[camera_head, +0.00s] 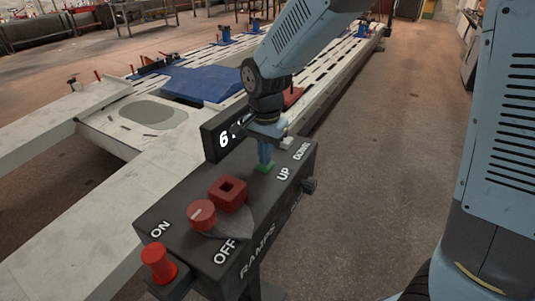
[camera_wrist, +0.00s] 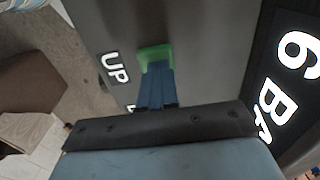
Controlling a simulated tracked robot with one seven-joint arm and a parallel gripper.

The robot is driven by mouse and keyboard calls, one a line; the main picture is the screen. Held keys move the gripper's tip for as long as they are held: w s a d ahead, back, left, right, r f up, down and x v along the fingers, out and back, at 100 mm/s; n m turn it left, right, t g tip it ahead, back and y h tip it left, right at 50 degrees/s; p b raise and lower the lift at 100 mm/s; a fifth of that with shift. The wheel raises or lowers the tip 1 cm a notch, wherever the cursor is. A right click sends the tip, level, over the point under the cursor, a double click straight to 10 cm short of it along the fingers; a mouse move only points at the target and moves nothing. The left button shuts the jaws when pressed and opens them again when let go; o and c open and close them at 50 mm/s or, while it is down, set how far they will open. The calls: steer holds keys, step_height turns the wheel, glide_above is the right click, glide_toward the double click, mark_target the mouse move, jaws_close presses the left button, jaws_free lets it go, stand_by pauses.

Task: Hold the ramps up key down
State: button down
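The control box (camera_head: 160,222) is dark grey, with the words ON, OFF, RAMPS, UP and DOWN on it. The green UP key (camera_head: 264,168) sits on its top beside the word UP; it also shows in the wrist view (camera_wrist: 154,52). My gripper (camera_head: 265,158) points down with its blue fingers together, nothing between them. In the wrist view the fingertips (camera_wrist: 157,70) are over the green key and seem to touch it, covering part of it. I cannot tell how far the key is pressed.
A display (camera_head: 222,137) showing a 6 stands behind the box. The long white frame bench (camera_head: 120,185) lies behind. Open floor (camera_head: 400,130) is at right.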

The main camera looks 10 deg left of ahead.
steer(key=shift+s+d+f, duration=0.15)
steer(key=shift+s+f, duration=0.2)
steer(key=shift+f, duration=0.2)
step_height(320, 180, up, 15)
steer(key=shift+w, duration=0.4)
steer(key=s+d+r+n+t, duration=0.2)
steer(key=d, duration=1)
steer(key=s+d+r+n+t, duration=0.1)
steer(key=s+d+r, duration=0.2)
steer(key=d, duration=0.8)
steer(key=s+d+f+n+t, duration=0.1)
steer(key=s+d+t, duration=0.1)
steer(key=s+d, duration=0.4)
steer(key=shift+d+f+n, duration=0.25)
steer(key=shift+d+n, duration=0.05)
steer(key=shift+d, duration=0.45)
